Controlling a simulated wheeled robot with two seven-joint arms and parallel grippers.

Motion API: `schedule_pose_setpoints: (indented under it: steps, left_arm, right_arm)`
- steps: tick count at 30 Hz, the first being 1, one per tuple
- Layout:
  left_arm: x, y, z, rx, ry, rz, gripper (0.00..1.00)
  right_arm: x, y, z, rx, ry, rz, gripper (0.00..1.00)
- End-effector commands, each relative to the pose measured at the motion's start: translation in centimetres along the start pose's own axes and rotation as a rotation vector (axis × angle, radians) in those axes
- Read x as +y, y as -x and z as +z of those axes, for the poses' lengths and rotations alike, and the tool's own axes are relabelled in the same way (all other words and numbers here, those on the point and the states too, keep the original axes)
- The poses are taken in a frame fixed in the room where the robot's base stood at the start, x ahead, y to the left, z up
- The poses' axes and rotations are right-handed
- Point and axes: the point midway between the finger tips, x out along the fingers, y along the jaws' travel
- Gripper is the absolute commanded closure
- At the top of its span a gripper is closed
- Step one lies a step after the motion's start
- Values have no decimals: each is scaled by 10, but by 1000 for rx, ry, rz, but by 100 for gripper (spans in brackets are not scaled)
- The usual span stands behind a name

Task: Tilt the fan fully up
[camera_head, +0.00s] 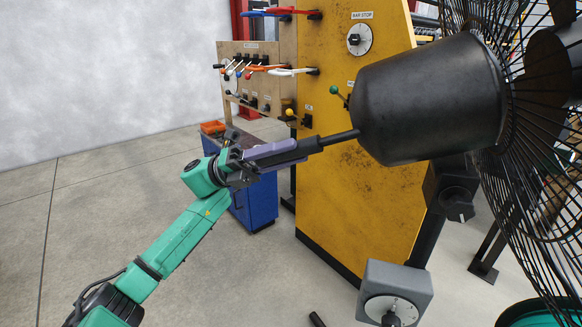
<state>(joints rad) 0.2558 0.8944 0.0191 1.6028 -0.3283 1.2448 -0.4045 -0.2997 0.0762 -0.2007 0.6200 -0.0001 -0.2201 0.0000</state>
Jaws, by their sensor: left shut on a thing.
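The fan has a large black wire grille (525,150) at the right, cut off by the picture edge, and a dark motor housing (430,100) behind it. The housing slopes a little, its rear end lower at the left and its grille end higher. A thin dark rod (345,136) sticks out from the rear of the housing. My left gripper (318,143), on the green arm, is shut on this rod; the exact contact is hard to make out. A dark pivot with a knob (458,204) sits under the housing. My right gripper is not in view.
A yellow machine panel (350,200) with a dial (359,40) and levers stands behind the fan. A grey box with a dial (394,290) is at the lower middle. A blue cabinet (252,200) stands behind my left arm. The floor at the left is clear.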

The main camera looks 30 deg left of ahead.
Motion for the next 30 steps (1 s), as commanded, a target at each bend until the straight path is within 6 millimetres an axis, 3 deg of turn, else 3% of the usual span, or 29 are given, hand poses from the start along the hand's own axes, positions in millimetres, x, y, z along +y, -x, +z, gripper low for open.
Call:
schedule_pose_setpoints:
  steps: [1,3,13,14,15,16,26,30]
  left_arm:
    - [10,5,-8,-5,2,-17,100]
    - [11,6,-9,-14,1,-31,100]
    - [11,6,-8,-17,7,-36,100]
    - [11,6,-9,-17,7,-36,58]
    - [11,6,-9,-16,7,-36,43]
    - [11,6,-9,-17,7,-36,33]
    - [9,7,-7,-21,2,-35,33]
    - [12,22,-7,-23,3,-32,33]
  right_arm:
    - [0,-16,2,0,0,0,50]
    - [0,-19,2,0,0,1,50]
    - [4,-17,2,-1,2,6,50]
    - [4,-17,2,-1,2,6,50]
    - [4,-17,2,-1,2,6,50]
    - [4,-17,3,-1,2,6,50]
    - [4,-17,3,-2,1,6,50]
    - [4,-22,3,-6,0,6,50]
